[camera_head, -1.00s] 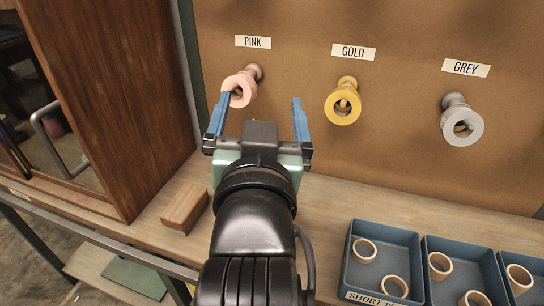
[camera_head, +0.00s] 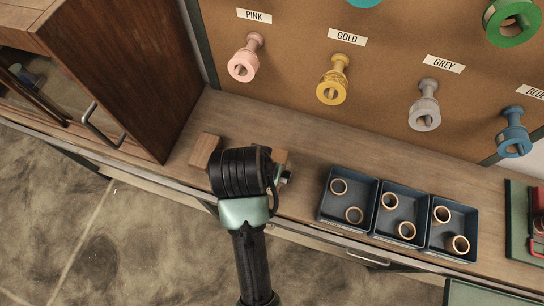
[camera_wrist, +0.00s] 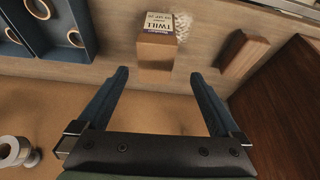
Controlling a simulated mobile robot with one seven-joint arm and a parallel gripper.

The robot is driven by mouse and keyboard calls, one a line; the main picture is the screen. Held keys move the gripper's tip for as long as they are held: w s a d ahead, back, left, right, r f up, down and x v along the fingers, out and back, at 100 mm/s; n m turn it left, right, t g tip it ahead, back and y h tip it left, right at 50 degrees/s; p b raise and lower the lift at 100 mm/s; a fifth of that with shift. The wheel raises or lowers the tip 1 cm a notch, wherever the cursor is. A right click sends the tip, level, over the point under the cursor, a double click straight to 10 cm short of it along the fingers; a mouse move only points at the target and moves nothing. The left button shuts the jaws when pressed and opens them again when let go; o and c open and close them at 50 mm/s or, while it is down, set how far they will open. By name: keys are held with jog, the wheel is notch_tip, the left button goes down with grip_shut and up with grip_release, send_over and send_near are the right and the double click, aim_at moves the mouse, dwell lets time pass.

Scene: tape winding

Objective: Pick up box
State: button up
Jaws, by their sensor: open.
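A brown cardboard box (camera_wrist: 156,57) with a white label reading "TWILL" stands on the wooden shelf in the wrist view. My gripper (camera_wrist: 158,75) is open and empty, its two blue fingers spread wide. The box appears between and beyond the fingertips, apart from them. In the head view my arm hides most of the box; a small brown part (camera_head: 281,157) shows at the right of my wrist. My fingers are hidden there.
A wooden block (camera_head: 204,150) lies just left of my arm, near the dark cabinet (camera_head: 115,65). Blue trays (camera_head: 347,222) with tape rings stand to the right. Colored spools, such as the pink one (camera_head: 243,64), hang on the pegboard behind.

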jog(key=x, duration=0.7)
jog(key=shift+f, duration=0.15)
jog(key=shift+d+x, duration=0.15)
jog(key=shift+x, duration=1.15)
jog(key=shift+d+x, duration=0.2)
jog(key=shift+x, duration=1.1)
jog(key=shift+c, duration=0.2)
jog(key=c, duration=1.5)
